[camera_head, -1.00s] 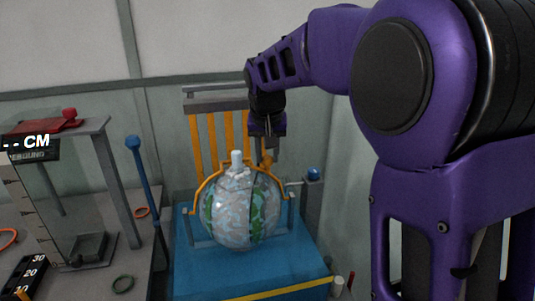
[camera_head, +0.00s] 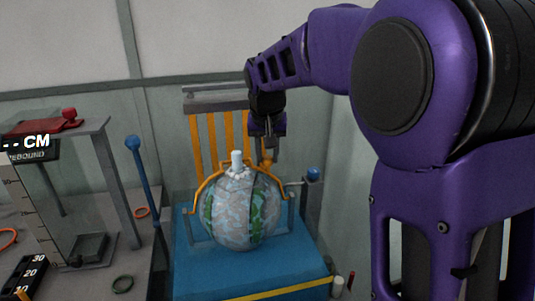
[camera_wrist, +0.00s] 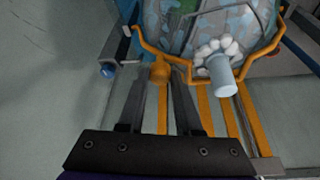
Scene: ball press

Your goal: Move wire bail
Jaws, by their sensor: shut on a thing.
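The wire bail (camera_head: 208,180) is an orange bent wire arching over the upper part of a round blue, white and green ball (camera_head: 236,215). In the wrist view the bail (camera_wrist: 146,46) runs along the ball's near side and carries an orange knob (camera_wrist: 160,72). My gripper (camera_head: 267,152) reaches down behind the ball's top right, and its two fingers (camera_wrist: 161,80) are shut on the bail's knob. A white plug (camera_head: 237,158) stands upright on the ball, with white lumps around its base. The ball hides part of the bail's lower run.
The ball sits in a grey frame on a blue base (camera_head: 195,275). Orange slats (camera_head: 212,135) stand behind it.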

